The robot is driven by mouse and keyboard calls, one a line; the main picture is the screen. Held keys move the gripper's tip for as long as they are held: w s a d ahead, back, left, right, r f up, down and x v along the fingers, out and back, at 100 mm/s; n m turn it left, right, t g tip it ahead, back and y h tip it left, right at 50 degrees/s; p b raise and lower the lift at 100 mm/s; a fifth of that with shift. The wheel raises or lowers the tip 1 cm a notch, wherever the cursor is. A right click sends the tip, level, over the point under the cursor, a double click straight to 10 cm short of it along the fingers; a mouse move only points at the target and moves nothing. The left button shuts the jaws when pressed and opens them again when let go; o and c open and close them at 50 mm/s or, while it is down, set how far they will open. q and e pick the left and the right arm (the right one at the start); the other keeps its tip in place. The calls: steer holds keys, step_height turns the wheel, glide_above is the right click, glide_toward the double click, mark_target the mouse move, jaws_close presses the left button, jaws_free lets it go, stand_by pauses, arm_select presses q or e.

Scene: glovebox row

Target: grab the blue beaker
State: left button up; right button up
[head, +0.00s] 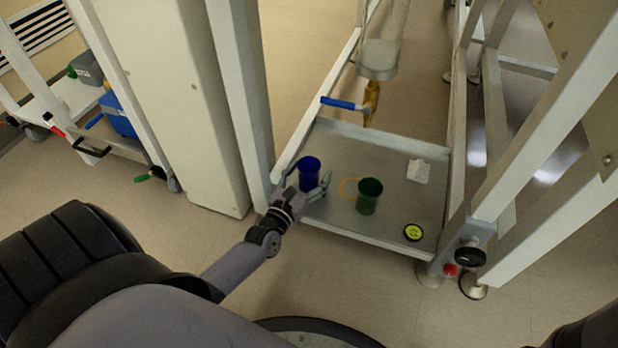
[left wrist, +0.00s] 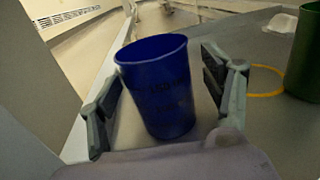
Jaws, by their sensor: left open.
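The blue beaker (head: 310,172) stands on the grey tray shelf (head: 395,155) near its left front side. It also shows large in the middle of the left wrist view (left wrist: 160,88), with dark markings on its side. My left gripper (head: 312,186) is open, with one finger on each side of the beaker. In the left wrist view the fingers (left wrist: 162,98) flank the beaker, with a gap on the left; contact on the right cannot be told. My right gripper is not in view.
A green beaker (head: 369,196) stands to the right, by a yellow ring (head: 349,188). A yellow-black round item (head: 413,232) and a white piece (head: 418,171) lie on the shelf. A blue-handled valve (head: 342,104) hangs behind. White frame posts (head: 243,90) flank the shelf.

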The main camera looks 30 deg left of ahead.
arm_select(q)
steer(key=shift+c, duration=0.2)
steer(key=c, duration=1)
steer(key=shift+r, duration=0.15)
